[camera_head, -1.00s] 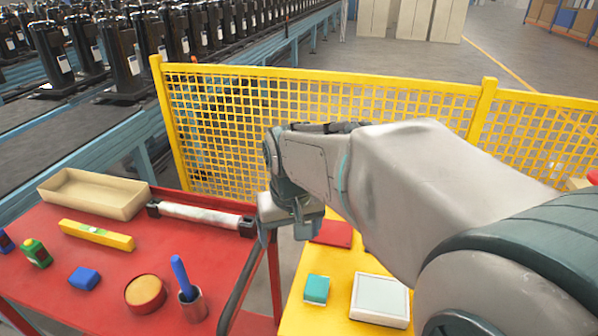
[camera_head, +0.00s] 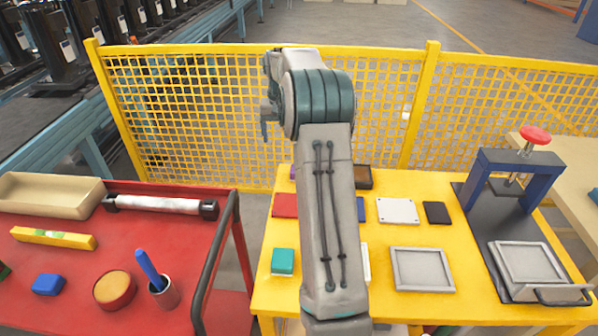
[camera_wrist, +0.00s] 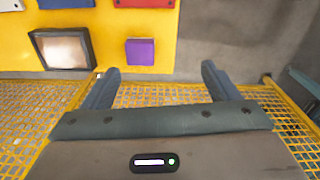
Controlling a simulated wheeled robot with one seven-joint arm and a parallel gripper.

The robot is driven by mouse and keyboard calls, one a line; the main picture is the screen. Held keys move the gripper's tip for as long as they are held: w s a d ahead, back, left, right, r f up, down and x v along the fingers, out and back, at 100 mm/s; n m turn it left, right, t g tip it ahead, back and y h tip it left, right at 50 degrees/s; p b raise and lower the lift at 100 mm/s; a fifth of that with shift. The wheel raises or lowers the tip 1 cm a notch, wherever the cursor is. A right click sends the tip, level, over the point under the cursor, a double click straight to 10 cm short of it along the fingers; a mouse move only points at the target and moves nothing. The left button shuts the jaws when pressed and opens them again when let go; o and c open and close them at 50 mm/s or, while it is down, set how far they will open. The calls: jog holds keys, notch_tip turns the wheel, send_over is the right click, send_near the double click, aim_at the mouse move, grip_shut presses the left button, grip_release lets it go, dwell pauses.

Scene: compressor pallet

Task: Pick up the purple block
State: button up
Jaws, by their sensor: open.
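The purple block (camera_wrist: 140,52) sits on the yellow table near its edge in the wrist view. In the head view only a small purple part of it (camera_head: 292,173) shows at the far left corner of the table, beside my arm. My gripper (camera_wrist: 160,72) is open and empty, with its two fingers apart. The block lies beyond the fingertips in the wrist view, a little left of the middle between them. In the head view my gripper (camera_head: 266,122) shows in part, above the table's far edge and in front of the fence.
A brown dark-rimmed box (camera_wrist: 62,50) stands near the block. The yellow table (camera_head: 410,225) also bears a red plate (camera_head: 285,205), a teal block (camera_head: 283,261) and a blue press (camera_head: 533,172). A yellow mesh fence (camera_head: 185,110) runs behind. A red cart (camera_head: 60,270) stands left.

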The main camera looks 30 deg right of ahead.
jog(key=w+d+f+m, duration=0.1)
jog(key=w+d+f, duration=0.1)
jog(key=d+f, duration=0.35)
jog(key=f, duration=0.3)
jog(key=d+f+p, duration=0.1)
jog(key=f, duration=0.3)
jog(key=shift+s+d+f, duration=0.1)
jog(key=shift+s+d, duration=0.05)
jog(key=shift+d, duration=0.05)
jog(key=shift+a+f+p, duration=0.1)
jog(key=shift+f+p, duration=0.4)
jog(key=shift+f, duration=2.1)
jog(key=c, duration=1.1)
